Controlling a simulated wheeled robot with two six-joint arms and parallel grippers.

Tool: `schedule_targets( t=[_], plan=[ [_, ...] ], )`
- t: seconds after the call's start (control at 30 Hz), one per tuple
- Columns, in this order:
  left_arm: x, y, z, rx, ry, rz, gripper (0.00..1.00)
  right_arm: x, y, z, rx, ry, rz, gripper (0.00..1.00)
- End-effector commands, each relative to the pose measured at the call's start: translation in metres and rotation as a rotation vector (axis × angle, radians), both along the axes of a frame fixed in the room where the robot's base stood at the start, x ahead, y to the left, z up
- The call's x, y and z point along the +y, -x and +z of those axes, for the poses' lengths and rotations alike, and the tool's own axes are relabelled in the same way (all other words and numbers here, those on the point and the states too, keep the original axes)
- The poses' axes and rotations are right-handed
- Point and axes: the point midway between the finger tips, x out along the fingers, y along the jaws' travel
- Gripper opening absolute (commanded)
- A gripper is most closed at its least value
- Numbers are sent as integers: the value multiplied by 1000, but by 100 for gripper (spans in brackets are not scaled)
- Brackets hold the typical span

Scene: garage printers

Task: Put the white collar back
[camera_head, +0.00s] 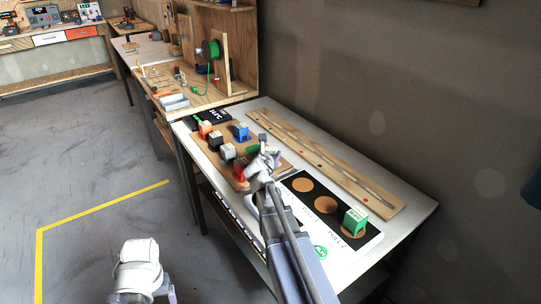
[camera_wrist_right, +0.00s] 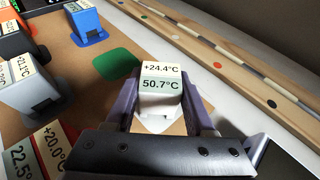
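The white collar (camera_wrist_right: 160,85) is a small pale block with "+24.4°C" and "50.7°C" on its faces. In the right wrist view it stands upright on or just over a white patch (camera_wrist_right: 157,124) of the brown board. My right gripper (camera_wrist_right: 160,95) has a finger on each side of it, and both fingers appear to touch it. In the head view my right gripper (camera_head: 264,162) is at the board's right edge and mostly hides this block. My left gripper (camera_head: 138,262) shows at the bottom left, far from the table; its fingers are not clear.
The brown board (camera_head: 262,178) also holds blue (camera_head: 240,132), orange (camera_head: 204,129), red (camera_head: 239,173) and other blocks. A bare green patch (camera_wrist_right: 117,64) lies beside the white one. A green block (camera_head: 355,220) stands on the black mat (camera_head: 330,213). A long wooden rail (camera_head: 330,165) runs behind.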

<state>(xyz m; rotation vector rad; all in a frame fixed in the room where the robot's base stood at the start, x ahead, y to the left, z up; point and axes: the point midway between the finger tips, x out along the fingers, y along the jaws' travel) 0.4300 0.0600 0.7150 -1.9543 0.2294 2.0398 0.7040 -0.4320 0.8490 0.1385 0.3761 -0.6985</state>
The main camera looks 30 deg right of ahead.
Motion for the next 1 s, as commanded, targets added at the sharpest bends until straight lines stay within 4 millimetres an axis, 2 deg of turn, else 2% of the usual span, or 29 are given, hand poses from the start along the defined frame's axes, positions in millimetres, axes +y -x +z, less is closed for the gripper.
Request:
schedule_targets(
  t=[0.03,0.27,0.6,1.0],
  plan=[
    [0,0,0,0,0,0,84,0,0,0,0,0,0,59],
    [0,0,0,0,0,0,84,0,0,0,0,0,0,84],
    [0,0,6,0,0,0,84,0,1,6,0,0,0,84],
    [0,0,37,0,0,0,84,48,58,37,0,0,2,84]
  ],
)
